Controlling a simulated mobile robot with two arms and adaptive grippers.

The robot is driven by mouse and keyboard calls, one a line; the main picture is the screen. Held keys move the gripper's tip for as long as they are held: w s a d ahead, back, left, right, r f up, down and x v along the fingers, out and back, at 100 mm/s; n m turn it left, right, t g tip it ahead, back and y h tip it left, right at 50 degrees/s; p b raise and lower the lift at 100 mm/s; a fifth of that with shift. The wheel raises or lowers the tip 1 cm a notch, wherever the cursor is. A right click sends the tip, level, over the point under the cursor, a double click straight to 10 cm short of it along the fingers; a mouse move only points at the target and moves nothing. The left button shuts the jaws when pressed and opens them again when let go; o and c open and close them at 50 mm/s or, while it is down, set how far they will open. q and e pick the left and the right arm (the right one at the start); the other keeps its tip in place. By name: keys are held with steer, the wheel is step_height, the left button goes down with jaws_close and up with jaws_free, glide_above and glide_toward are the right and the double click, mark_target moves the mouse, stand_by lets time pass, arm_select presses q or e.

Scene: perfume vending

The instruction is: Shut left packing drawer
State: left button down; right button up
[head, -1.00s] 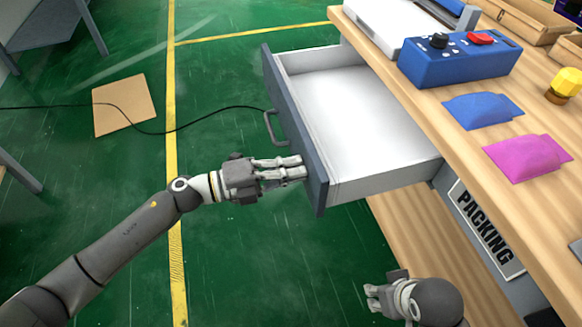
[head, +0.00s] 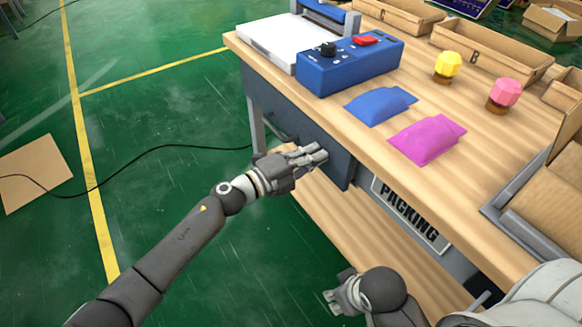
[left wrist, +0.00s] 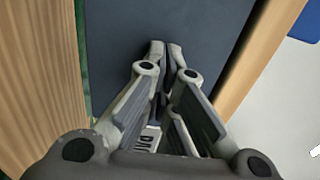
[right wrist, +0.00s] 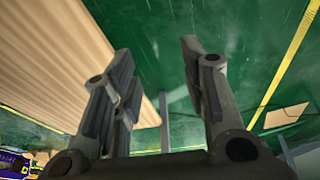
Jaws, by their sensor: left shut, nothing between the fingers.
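The left packing drawer (head: 330,150) has a dark blue-grey front, seen under the wooden tabletop in the head view. Its white inside is hidden, and the front sits close to the table's edge. The drawer front also fills the middle of the left wrist view (left wrist: 205,30). My left gripper (head: 322,152) is shut and empty, its fingertips at the drawer front near its right end. My right gripper (head: 332,302) is low beside the table's lower shelf, away from the drawer. In the right wrist view its fingers (right wrist: 160,70) are apart with nothing between them.
On the tabletop (head: 480,165) are a blue control box (head: 345,65), a blue pouch (head: 380,104), a magenta pouch (head: 428,138), yellow and pink bottles and cardboard trays. A PACKING sign (head: 408,212) is right of the drawer. Green floor to the left is mostly clear, with a black cable.

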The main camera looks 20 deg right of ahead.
arm_select(q)
steer(key=shift+x, duration=1.2)
arm_select(e)
steer(key=v, duration=0.3)
steer(key=shift+s+a, duration=0.1)
arm_select(q)
steer(key=shift+r, duration=0.25)
arm_select(e)
steer(key=shift+r, duration=0.1)
